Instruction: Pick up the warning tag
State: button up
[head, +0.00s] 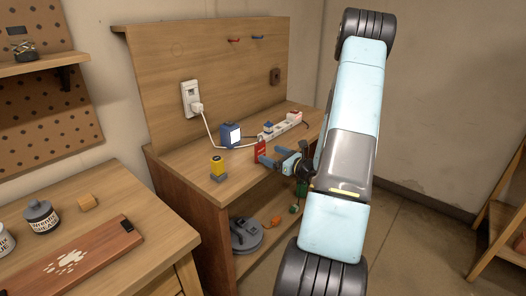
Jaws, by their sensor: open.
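A small red tag (260,149) with pale markings, which looks like the warning tag, is on the wooden bench near its right front part, below the white power strip. My gripper (272,156) reaches in from the right with its blue fingers spread. The fingertips are very close to the tag's lower right side in the picture. I cannot tell whether they touch it. The gripper looks empty. Its fingers may hide a little of the tag's lower edge.
A white power strip (281,127) lies behind the tag. A blue box with a lit face (230,135) and a yellow-topped object (217,168) stand to the left. A white cord (212,130) runs from the wall outlet (190,98). The bench front between them is clear.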

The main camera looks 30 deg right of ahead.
aim_at(262, 150)
jog(key=shift+a+r+x, duration=0.1)
jog(key=shift+a+x, duration=0.1)
jog(key=shift+x, duration=1.35)
jog(key=shift+a+r+x, duration=0.1)
jog(key=shift+a+x, duration=0.1)
jog(key=shift+x, duration=1.4)
jog(key=shift+s, duration=0.15)
jog(key=c, duration=1)
